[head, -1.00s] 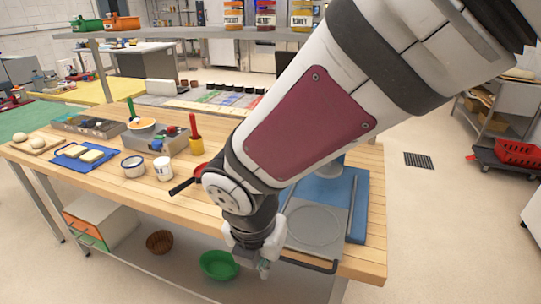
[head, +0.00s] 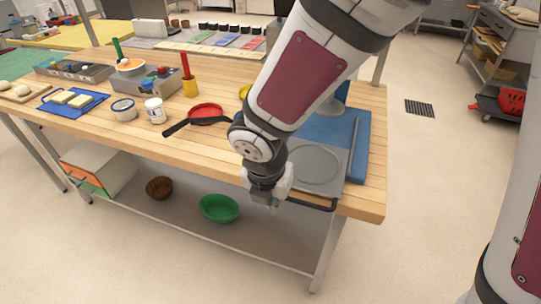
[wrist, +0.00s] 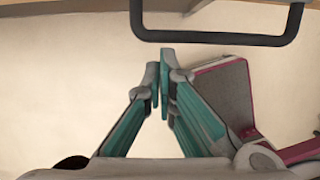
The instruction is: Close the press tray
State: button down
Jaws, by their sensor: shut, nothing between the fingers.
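The press tray (head: 318,169) is a flat grey plate with a round outline, at the right front of the wooden table. It lies in front of a blue press base (head: 357,150) and is pulled out, its black bar handle (head: 312,206) reaching past the table's front edge. My arm hides the tray's left side and part of the press. My gripper (head: 273,205) points down just off the front edge, at the handle's left end. In the wrist view my teal fingers (wrist: 162,92) are together and empty. The handle (wrist: 215,39) crosses above their tips, apart from them in the picture.
A red pan (head: 206,111) with a black handle lies left of my arm. Below, the shelf holds a green bowl (head: 219,208) and a brown basket (head: 159,187). The floor before the table is clear.

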aim_at(295, 153)
jog(key=w+d+p, duration=0.1)
jog(key=w+d, duration=0.1)
jog(key=w, duration=0.3)
jog(key=w+d+p, duration=0.1)
jog(key=w+d, duration=0.1)
jog(key=w, duration=0.4)
jog(key=w+d+p, duration=0.1)
jog(key=w+d, duration=0.1)
jog(key=w, duration=0.3)
jog(key=shift+w, duration=0.4)
